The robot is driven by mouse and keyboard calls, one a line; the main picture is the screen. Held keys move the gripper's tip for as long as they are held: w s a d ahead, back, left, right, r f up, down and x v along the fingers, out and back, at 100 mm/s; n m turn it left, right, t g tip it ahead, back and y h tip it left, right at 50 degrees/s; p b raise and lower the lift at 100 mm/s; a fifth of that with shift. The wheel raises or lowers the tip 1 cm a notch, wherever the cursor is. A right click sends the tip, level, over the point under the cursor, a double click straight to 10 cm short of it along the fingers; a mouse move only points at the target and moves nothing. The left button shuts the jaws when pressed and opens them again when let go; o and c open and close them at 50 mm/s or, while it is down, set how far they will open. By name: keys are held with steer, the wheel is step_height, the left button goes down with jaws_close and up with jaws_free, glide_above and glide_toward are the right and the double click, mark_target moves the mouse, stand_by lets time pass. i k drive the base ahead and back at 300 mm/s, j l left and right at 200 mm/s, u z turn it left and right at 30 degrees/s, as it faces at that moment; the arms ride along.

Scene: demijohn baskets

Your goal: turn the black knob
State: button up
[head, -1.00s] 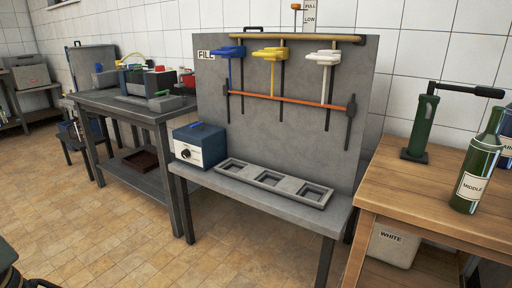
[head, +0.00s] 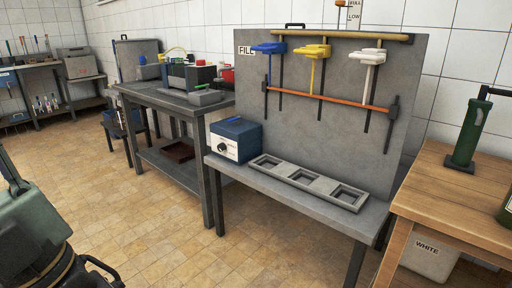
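The black knob (head: 221,147) is a small dark round knob on the white front face of a blue-topped box (head: 238,130). The box stands at the left end of a low grey bench (head: 225,169), in front of an upright grey panel. The knob faces toward the left front, and nothing covers it. Its pointer position is too small to read. My gripper is not in view.
A grey tray (head: 262,163) with square recesses lies right of the box. Coloured-handled tools (head: 317,51) hang on the panel. A wooden table (head: 450,195) is at right. Tiled floor (head: 150,235) lies open between.

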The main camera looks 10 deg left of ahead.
mark_target(222, 147)
steer(key=i+j, duration=0.25)
steer(key=j, duration=0.25)
steer(key=i+j, duration=0.3)
steer(key=j, duration=0.15)
steer(key=i+j+u, duration=0.1)
steer(key=i+j, duration=0.15)
steer(key=j, duration=0.25)
steer(key=i+j, duration=0.3)
steer(key=j, duration=0.2)
steer(key=i+j, duration=0.3)
steer(key=j, duration=0.15)
steer(key=i+j+u, duration=0.1)
steer(key=i+j, duration=0.2)
steer(key=j, duration=0.15)
